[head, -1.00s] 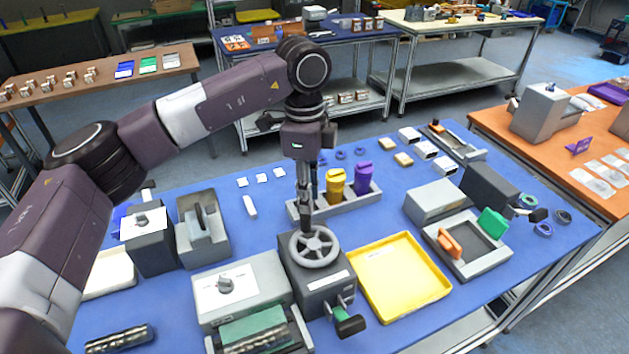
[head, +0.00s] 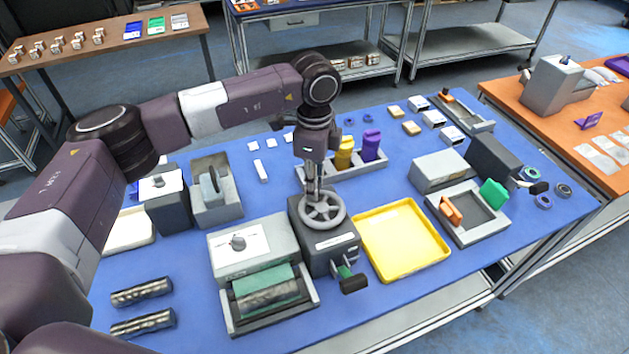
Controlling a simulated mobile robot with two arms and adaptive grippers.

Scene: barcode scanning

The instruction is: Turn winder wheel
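The winder wheel (head: 336,221) is a grey spoked handwheel lying flat on top of a dark grey winder box (head: 341,256) at the middle of the blue table. A crank with a green and black handle (head: 350,281) sticks out of the box's front. My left gripper (head: 313,196) points straight down at the wheel, its narrow fingers at the far left part of the rim. The fingers look close together. Whether they grip the rim, or only touch it, I cannot tell. My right gripper is out of view.
A yellow tray (head: 403,246) stands right of the winder. Behind stands a grey rack (head: 372,167) with yellow and purple bottles. Metal rolls (head: 141,291) lie at front left.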

